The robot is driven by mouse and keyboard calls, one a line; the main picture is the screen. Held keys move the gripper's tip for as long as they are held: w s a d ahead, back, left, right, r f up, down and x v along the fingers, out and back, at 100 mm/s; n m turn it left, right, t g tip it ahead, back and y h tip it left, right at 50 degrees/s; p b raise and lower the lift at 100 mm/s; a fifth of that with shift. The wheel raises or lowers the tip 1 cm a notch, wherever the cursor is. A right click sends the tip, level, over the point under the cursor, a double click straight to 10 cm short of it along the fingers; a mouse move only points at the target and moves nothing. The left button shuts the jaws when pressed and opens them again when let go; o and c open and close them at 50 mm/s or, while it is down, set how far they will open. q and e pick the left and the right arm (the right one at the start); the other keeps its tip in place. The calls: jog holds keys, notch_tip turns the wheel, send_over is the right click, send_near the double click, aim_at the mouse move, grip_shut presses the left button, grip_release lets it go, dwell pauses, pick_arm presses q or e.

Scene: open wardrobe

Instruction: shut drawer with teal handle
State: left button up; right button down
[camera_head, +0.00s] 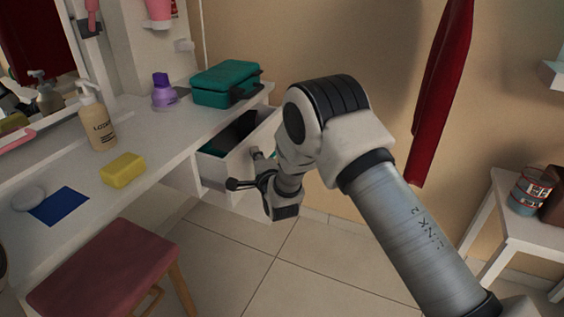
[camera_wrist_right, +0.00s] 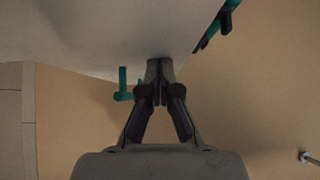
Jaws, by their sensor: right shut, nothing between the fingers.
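The white drawer (camera_head: 213,169) under the dressing table is pulled open, with a dark inside. My right gripper (camera_head: 236,184) is beside its front, partly covered by my own arm. In the right wrist view the gripper (camera_wrist_right: 160,72) is shut and empty, its tips at a pale surface that looks like the drawer front (camera_wrist_right: 110,30). I cannot tell whether they touch. A teal handle (camera_wrist_right: 123,86) shows just left of the fingertips there; in the head view it is mostly hidden behind my arm. My left gripper is not in view.
The dressing table (camera_head: 165,145) holds a teal case (camera_head: 224,84), a purple bottle (camera_head: 163,91), a lotion bottle (camera_head: 97,120) and a yellow sponge (camera_head: 122,170). A pink-topped stool (camera_head: 105,270) stands in front. A white side table (camera_head: 510,215) is at right. Tiled floor between is clear.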

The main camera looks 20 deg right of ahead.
jog(key=w+a+b, duration=0.1)
jog(key=w+a, duration=0.5)
jog(key=w, duration=0.1)
jog(key=shift+w+a+r, duration=0.2)
jog(key=shift+a+r, duration=0.05)
jog(key=shift+r, duration=0.05)
jog(key=shift+r, duration=0.15)
